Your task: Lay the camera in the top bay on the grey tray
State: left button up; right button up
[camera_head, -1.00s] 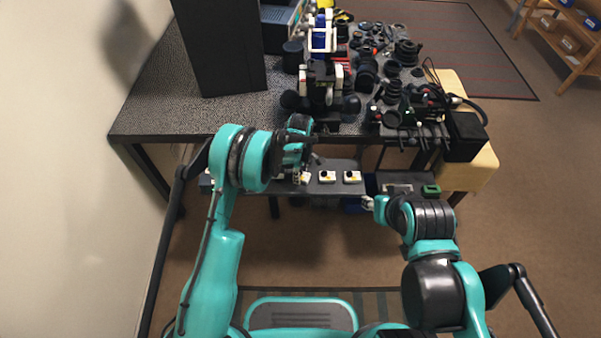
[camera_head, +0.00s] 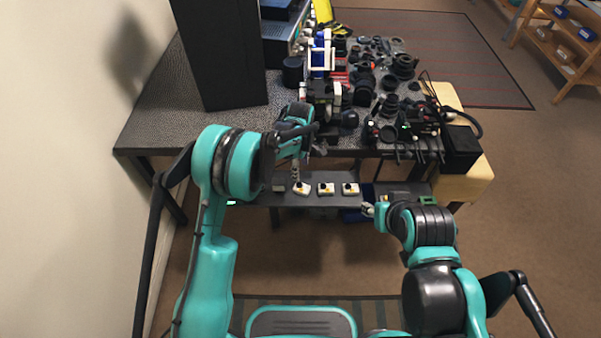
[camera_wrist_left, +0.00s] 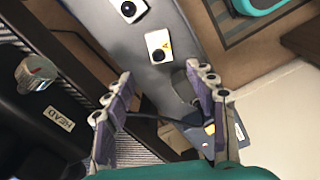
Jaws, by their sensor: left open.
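A grey tray-like shelf (camera_head: 312,199) sits below the front edge of the bench. Three small white blocks with black round tops stand on it in a row: left (camera_head: 301,188), middle (camera_head: 326,189) and right (camera_head: 350,189). I cannot tell which thing is the camera or which bay is the top one. My left gripper (camera_head: 296,171) is above the shelf near the left block. In the left wrist view, its fingers (camera_wrist_left: 158,72) are open and apart. A dark part with a yellow mark (camera_wrist_left: 209,129) shows beside the right finger. My right gripper (camera_head: 368,209) is right of the shelf; its fingers are too small to judge.
The bench top (camera_head: 160,120) carries a tall black panel (camera_head: 218,55) and many dark lens parts (camera_head: 390,105). A dark part labelled HEAD (camera_wrist_left: 50,120) is close on the left in the wrist view. The floor (camera_head: 300,265) before the shelf is clear.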

pick_arm(q)
jog(key=shift+r, duration=0.65)
jog(key=s+a+r+m+t, duration=0.25)
jog(key=s+a+r, duration=0.25)
jog(key=r, duration=0.4)
jog(key=s+a+r+m+t, duration=0.1)
jog(key=s+a+r+m, duration=0.35)
jog(key=r, duration=0.55)
jog(key=s+a+r+m+t, duration=0.1)
jog(key=s+a+m+t, duration=0.1)
jog(key=s, duration=0.7)
jog(key=s+a+m+t, duration=0.1)
jog(key=s+a+m, duration=0.3)
jog(key=s, duration=0.5)
jog(key=shift+a+r+m+t, duration=0.3)
jog(key=shift+a+r+t, duration=0.1)
jog(key=shift+a, duration=0.4)
